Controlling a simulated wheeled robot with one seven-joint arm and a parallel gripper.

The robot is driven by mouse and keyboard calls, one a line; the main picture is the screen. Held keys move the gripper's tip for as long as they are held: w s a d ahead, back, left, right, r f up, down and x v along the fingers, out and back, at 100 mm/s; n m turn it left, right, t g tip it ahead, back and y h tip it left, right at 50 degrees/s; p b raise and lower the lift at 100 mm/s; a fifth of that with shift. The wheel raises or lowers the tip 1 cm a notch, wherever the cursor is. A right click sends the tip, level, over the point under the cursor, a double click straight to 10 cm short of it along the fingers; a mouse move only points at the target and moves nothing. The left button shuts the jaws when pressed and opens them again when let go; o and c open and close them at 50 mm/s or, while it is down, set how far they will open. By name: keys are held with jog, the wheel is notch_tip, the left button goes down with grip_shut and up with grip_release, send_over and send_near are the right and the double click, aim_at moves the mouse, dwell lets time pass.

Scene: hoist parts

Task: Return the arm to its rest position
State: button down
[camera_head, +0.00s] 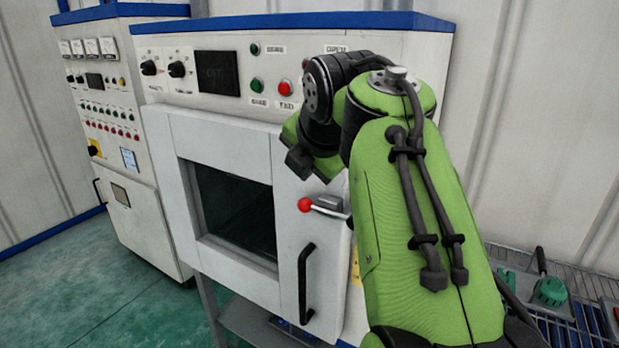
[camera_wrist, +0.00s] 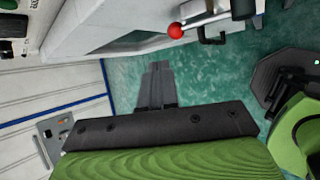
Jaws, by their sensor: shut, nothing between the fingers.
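My green arm rises from the lower right of the head view, bent in front of the right side of a white oven-like cabinet (camera_head: 215,118). In the head view I cannot clearly make out my gripper at the arm's dark end. In the wrist view my gripper (camera_wrist: 158,72) shows as two grey fingers side by side, shut and empty, with the green floor behind them. A lever with a red ball knob (camera_head: 305,204) is on the cabinet front near the arm; the red knob also shows at the top of the wrist view (camera_wrist: 176,31).
The cabinet door is shut, with a dark window (camera_head: 238,212) and a black handle (camera_head: 306,283). A control cabinet (camera_head: 105,105) stands to the left. A wire rack (camera_head: 560,300) with green parts is at the lower right. Open floor (camera_head: 90,290) lies at the lower left.

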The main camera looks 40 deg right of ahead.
jog(key=s+a+f+m+y, duration=0.2)
jog(key=s+a+f+m, duration=0.2)
jog(key=a+m, duration=0.4)
jog(key=s+a+f+m+g, duration=0.1)
jog(key=s+a+f+m, duration=0.3)
jog(key=s+f+m, duration=0.2)
jog(key=s+a+f+m+g+y, duration=0.1)
jog(key=s+a+f+m, duration=0.4)
jog(key=f, duration=0.5)
jog(key=shift+s+f+m, duration=0.35)
jog(key=shift+s+m, duration=0.05)
jog(key=shift+m, duration=0.2)
jog(key=shift+a, duration=0.1)
